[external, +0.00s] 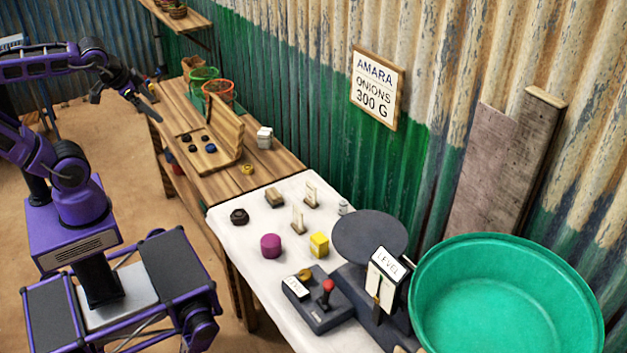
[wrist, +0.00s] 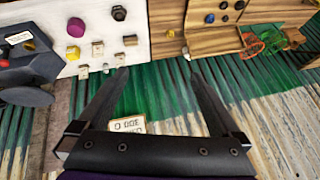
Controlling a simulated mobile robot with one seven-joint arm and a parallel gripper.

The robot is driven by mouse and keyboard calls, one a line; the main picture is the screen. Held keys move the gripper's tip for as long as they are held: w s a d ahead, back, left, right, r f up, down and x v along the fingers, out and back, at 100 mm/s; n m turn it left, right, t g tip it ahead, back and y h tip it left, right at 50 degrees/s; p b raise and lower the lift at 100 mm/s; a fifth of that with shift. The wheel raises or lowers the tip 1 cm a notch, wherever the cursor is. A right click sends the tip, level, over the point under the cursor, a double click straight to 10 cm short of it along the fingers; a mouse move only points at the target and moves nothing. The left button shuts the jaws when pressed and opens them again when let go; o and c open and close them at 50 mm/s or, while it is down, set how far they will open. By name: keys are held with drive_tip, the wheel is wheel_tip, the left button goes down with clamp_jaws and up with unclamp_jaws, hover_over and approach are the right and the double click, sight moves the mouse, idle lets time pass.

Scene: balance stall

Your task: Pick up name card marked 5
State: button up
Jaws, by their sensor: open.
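Two small pale upright cards on wooden bases stand on the white-topped table: a nearer card (external: 298,219) and a farther card (external: 311,194). No number is readable on either, so I cannot tell which is marked 5. In the wrist view the small pale pieces near the table edge, one of them a card (wrist: 97,47), are also too small to read. My gripper (external: 126,105) is raised left of the wooden bench, well away from the cards. In the wrist view my gripper (wrist: 158,72) has its fingers wide apart with nothing between them.
Near the cards are a wooden block (external: 274,198), a dark nut-like piece (external: 239,216), a magenta cylinder (external: 270,245) and a yellow cube (external: 319,244). A balance with a dark pan (external: 370,236) and a green basin (external: 505,300) stand right. A corrugated wall (external: 300,100) runs behind.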

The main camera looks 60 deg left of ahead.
drive_tip(key=shift+s+d+f+n+g+h, duration=0.3)
drive_tip(key=shift+s+d+f+n+h, duration=0.5)
drive_tip(key=shift+s+d+f+h, duration=0.25)
drive_tip(key=shift+a, duration=0.1)
